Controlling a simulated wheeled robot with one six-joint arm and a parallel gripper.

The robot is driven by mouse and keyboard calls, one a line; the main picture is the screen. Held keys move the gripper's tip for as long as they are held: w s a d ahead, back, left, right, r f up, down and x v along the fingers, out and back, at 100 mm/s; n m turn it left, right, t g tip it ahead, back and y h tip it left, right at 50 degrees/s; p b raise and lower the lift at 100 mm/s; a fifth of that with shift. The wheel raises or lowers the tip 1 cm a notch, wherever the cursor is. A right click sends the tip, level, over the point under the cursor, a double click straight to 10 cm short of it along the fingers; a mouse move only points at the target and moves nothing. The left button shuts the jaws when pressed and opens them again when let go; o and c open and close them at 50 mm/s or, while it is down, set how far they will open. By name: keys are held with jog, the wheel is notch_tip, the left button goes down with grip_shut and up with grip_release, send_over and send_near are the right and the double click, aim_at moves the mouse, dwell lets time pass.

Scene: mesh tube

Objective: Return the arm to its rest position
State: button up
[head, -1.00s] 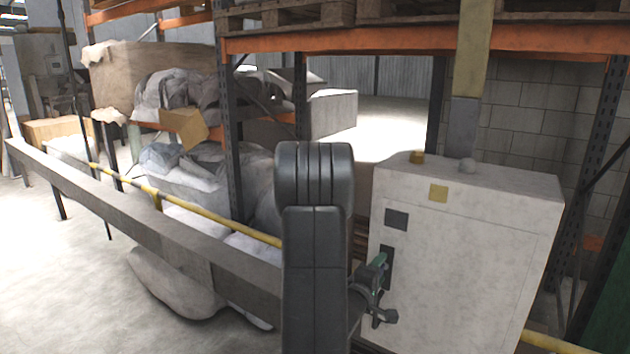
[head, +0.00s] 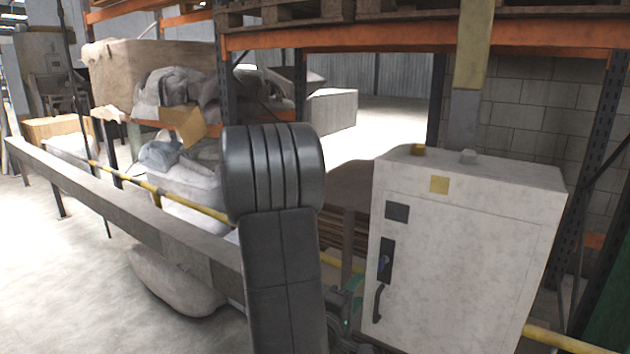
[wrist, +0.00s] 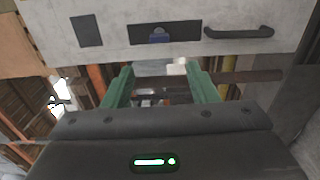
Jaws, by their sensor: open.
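My gripper (wrist: 160,90) is open and empty in the wrist view, its two green fingers spread apart. In the head view my gripper is low, left of the grey cabinet (head: 465,250), and partly hidden behind my dark arm. The cabinet stands upright with its door closed. Its black handle (head: 378,302) and dark lock plate (head: 386,261) show clear of my gripper. In the wrist view the lock plate (wrist: 165,33) and handle (wrist: 240,32) lie beyond the fingertips, apart from them.
A long grey rail (head: 140,215) and a yellow pipe (head: 190,206) run along the left. Orange-beamed racking (head: 400,37) stands behind, with wrapped goods (head: 170,100) on it. The floor (head: 50,290) at the lower left is clear.

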aim_at(379, 267)
jog(key=p+x, duration=0.2)
jog(key=x, duration=1.1)
jog(key=shift+w+d, duration=0.15)
jog(key=shift+d, duration=0.1)
jog(key=shift+f+m, duration=0.1)
jog(key=shift+m, duration=0.4)
jog(key=shift+a+m+b, duration=0.1)
jog(key=shift+m+b, duration=0.4)
jog(key=shift+m, duration=0.4)
jog(key=m+b, duration=0.2)
jog(key=m, duration=0.3)
jog(key=shift+m, duration=0.4)
jog(key=m, duration=0.2)
jog(key=m+b, duration=0.1)
jog(key=m, duration=0.2)
jog(key=shift+r, duration=0.25)
jog(key=shift+s+m+b, duration=0.2)
jog(key=shift+m+b, duration=0.3)
jog(key=shift+m, duration=1.8)
jog(key=shift+r, duration=0.1)
